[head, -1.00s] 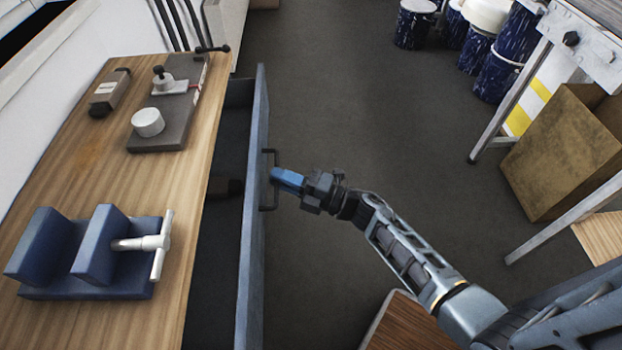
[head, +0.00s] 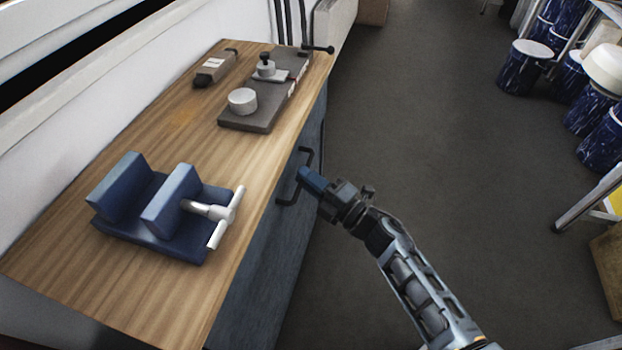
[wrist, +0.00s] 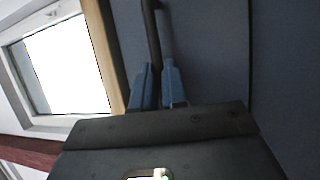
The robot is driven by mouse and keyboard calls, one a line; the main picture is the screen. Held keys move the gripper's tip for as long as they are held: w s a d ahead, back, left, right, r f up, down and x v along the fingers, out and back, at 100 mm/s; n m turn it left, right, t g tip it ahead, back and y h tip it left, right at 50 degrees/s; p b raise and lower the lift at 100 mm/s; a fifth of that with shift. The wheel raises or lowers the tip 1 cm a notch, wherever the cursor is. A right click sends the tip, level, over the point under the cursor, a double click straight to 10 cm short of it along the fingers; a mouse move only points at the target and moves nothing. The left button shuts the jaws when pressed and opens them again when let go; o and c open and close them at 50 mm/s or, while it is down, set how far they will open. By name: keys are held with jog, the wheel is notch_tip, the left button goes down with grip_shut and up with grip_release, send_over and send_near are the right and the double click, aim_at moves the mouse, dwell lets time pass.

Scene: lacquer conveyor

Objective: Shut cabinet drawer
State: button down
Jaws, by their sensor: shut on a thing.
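The blue-grey cabinet drawer (head: 262,260) sits flush under the wooden top in the head view, with no gap showing at its upper edge. Its dark bar handle (head: 289,201) stands out from the front. My gripper (head: 303,176) is at the handle, its blue fingers shut on it. In the wrist view the two blue fingers (wrist: 158,88) close around the dark handle bar (wrist: 153,38), in front of the flat drawer front (wrist: 212,60). The inside of the drawer is hidden.
On the wooden top (head: 100,285) stand a blue vise (head: 165,205), a grey plate with a white cylinder (head: 242,101) and a small block (head: 215,69). Blue drums (head: 523,68) stand at the far right. The floor (head: 430,130) beside the cabinet is clear.

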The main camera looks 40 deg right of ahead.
jog(key=c, duration=1.2)
grip_release()
jog(key=shift+w+a, duration=0.15)
jog(key=shift+w, duration=0.05)
jog(key=shift+s, duration=0.1)
jog(key=shift+b+v, duration=0.35)
jog(key=shift+v, duration=3.5)
jog(key=shift+s, duration=0.1)
jog(key=s+a+r+m+g+h, duration=0.1)
jog(key=s+r+m, duration=0.4)
jog(key=s, duration=0.5)
jog(key=s+a+r+m+g+h+p, duration=0.1)
jog(key=s+a+r+m+g+h, duration=0.1)
jog(key=s+a+r+m, duration=0.2)
jog(key=s+a+r+m+g+h+p, duration=0.1)
jog(key=s+r+m, duration=0.7)
jog(key=s, duration=0.9)
jog(key=shift+a+r+m+g+h, duration=0.15)
jog(key=shift+a+m+h, duration=0.2)
jog(key=shift+m, duration=0.45)
jog(key=shift+a+r+m+g+h, duration=0.2)
jog(key=shift+a+m, duration=0.25)
jog(key=shift+m, duration=0.35)
